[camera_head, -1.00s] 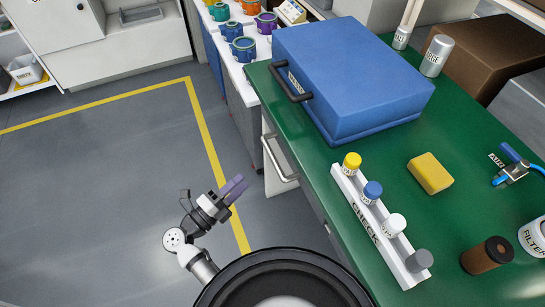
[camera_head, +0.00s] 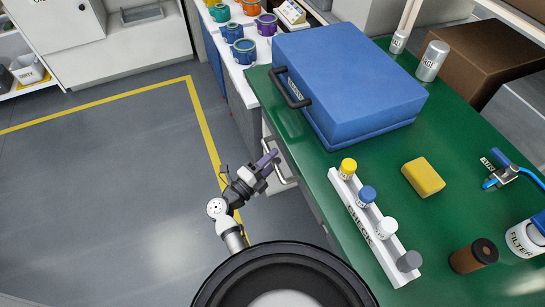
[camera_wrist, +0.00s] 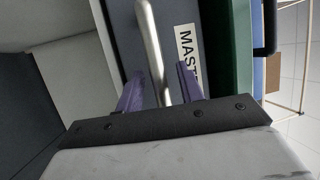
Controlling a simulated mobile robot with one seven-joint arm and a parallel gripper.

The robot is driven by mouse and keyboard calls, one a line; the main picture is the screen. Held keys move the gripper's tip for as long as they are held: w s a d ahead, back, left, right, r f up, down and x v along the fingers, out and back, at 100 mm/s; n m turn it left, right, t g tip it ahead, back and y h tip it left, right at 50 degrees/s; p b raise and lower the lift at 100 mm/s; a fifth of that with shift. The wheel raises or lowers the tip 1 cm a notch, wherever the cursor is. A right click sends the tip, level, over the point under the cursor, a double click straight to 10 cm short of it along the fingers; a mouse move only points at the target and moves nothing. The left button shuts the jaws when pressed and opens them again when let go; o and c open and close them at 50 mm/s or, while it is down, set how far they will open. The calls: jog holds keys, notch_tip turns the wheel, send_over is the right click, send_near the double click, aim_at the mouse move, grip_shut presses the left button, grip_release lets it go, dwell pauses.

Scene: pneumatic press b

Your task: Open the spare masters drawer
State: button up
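The spare masters drawer has a grey front (camera_wrist: 211,80) with a white label reading "MAST", partly cut off by my finger, in the wrist view. Its silver bar handle (camera_wrist: 152,45) runs between the two purple fingers of my gripper (camera_wrist: 160,80). The fingers stand apart on either side of the bar, and I see gaps beside it. In the head view the handle (camera_head: 287,177) shows at the left side of the green bench, with my gripper (camera_head: 268,160) right at it. The drawer's inside is not visible.
The green bench top (camera_head: 365,147) carries a blue case (camera_head: 350,80), a white CHECK rack (camera_head: 372,232) with coloured caps, a yellow block (camera_head: 423,177) and a brown jar (camera_head: 474,256). A white counter with coloured pots (camera_head: 243,50) stands behind. The floor at left (camera_head: 100,180) is clear.

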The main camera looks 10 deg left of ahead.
jog(key=shift+w+d, duration=0.15)
grip_shut()
dwell(0.5)
